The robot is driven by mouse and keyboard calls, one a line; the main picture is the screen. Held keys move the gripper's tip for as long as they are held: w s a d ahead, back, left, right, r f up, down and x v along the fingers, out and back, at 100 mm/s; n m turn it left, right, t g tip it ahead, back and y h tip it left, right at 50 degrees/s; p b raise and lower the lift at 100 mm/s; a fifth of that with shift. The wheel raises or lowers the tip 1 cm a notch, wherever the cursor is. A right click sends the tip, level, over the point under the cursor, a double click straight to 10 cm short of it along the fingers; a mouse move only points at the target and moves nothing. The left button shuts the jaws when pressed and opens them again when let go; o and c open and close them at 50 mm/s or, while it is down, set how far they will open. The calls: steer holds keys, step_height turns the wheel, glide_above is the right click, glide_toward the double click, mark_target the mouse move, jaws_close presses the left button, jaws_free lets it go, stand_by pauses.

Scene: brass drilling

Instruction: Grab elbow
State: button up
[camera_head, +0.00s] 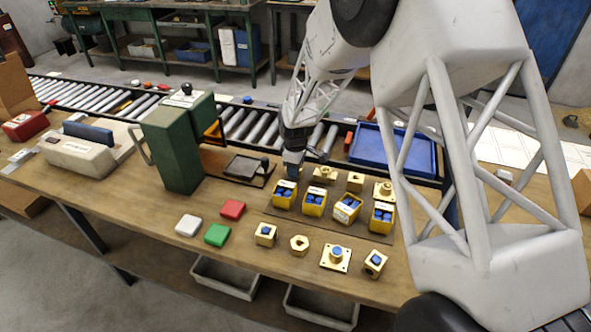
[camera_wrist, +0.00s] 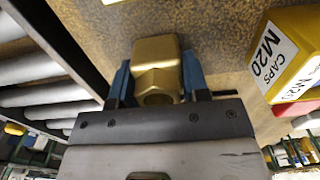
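A brass fitting, which looks like the elbow (camera_wrist: 157,68), lies between the two blue fingers of my gripper (camera_wrist: 158,80) in the wrist view. Its round opening faces the gripper body. The fingers flank it closely on both sides; I cannot tell whether both press on it. In the head view my gripper (camera_head: 291,168) points down at the left end of the back row of brass parts, just behind the leftmost yellow bin (camera_head: 284,196). The fitting is hidden there by the gripper and bin.
Other brass parts (camera_head: 355,181) continue the back row to the right. Several yellow bins with blue contents stand close in front. A blue tray (camera_head: 392,150) lies behind, and a green press (camera_head: 172,150) stands left. A labelled bin (camera_wrist: 290,50) is near the right finger.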

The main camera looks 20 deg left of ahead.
jaws_close()
steer(key=shift+r, duration=0.15)
steer(key=shift+r, duration=4.9)
